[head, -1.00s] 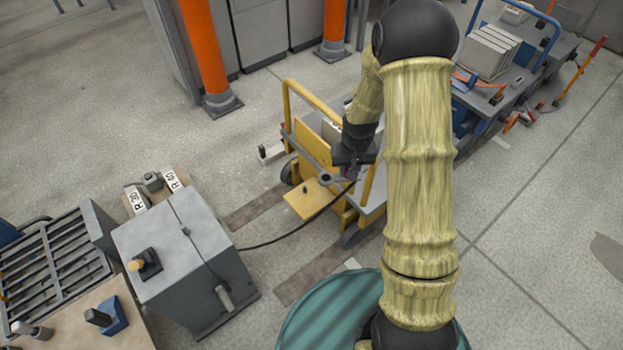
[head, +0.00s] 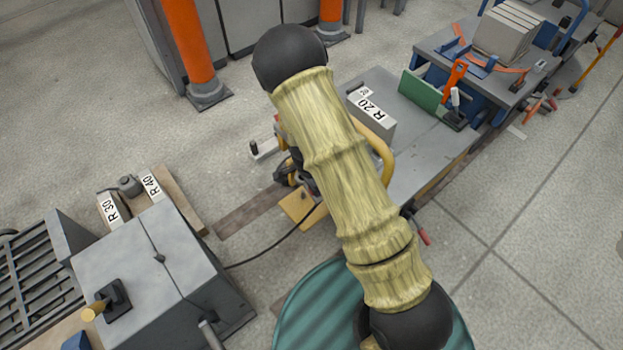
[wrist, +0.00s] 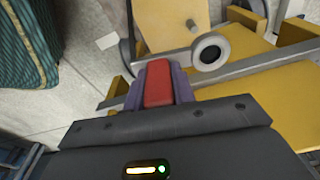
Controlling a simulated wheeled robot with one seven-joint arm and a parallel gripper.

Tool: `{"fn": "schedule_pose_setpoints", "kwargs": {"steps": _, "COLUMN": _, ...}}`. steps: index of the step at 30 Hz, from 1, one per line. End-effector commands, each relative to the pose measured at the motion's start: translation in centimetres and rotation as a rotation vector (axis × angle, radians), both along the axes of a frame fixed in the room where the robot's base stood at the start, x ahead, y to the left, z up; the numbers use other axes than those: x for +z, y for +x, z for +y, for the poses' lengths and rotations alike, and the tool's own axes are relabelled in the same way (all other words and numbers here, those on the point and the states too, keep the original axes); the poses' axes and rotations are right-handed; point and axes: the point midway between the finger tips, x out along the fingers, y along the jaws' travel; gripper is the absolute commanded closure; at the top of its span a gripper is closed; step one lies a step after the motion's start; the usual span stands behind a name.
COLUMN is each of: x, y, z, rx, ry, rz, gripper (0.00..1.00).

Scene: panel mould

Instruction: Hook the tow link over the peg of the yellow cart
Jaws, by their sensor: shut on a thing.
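The yellow cart shows its yellow front plate (head: 301,205) in the head view, partly behind my arm. In the wrist view its yellow panels (wrist: 240,125) fill the right side. My gripper (wrist: 158,88) is shut on a red block (wrist: 158,80), which looks like the grip of the tow link. A flat grey bar runs across just beyond the fingertips, with a dark round eye (wrist: 210,51) to their right. A short grey stub (wrist: 192,25) on the yellow panel may be the peg. The eye appears apart from that stub. In the head view my arm mostly hides the gripper.
A grey cabinet (head: 150,265) stands left, with a black cable running towards the cart. A block marked R 20 (head: 372,113) stands on the cart's grey deck (head: 425,160). A second, loaded cart (head: 500,75) is behind right. Bare floor (head: 530,220) lies to the right.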

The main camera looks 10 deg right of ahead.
Motion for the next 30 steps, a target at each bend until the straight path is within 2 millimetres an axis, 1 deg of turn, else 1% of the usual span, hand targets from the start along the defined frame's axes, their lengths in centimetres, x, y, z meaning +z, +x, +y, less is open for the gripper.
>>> {"fn": "schedule_pose_setpoints", "kwargs": {"steps": 1, "x": -0.5, "y": -0.1, "z": 0.1, "rx": -0.023, "ry": 0.000, "rz": 0.000, "gripper": 1.00}}
{"fn": "schedule_pose_setpoints", "kwargs": {"steps": 3, "x": -0.6, "y": -0.1, "z": 0.2, "rx": -0.039, "ry": 0.000, "rz": -0.001, "gripper": 1.00}}
{"fn": "schedule_pose_setpoints", "kwargs": {"steps": 19, "x": -0.2, "y": -0.3, "z": 0.5, "rx": -0.032, "ry": -0.001, "rz": 0.001, "gripper": 1.00}}
{"fn": "schedule_pose_setpoints", "kwargs": {"steps": 21, "x": -1.2, "y": -0.2, "z": 0.5, "rx": -0.033, "ry": 0.000, "rz": 0.001, "gripper": 1.00}}
{"fn": "schedule_pose_setpoints", "kwargs": {"steps": 30, "x": -3.7, "y": -0.2, "z": 0.3, "rx": -0.036, "ry": -0.001, "rz": 0.000, "gripper": 1.00}}
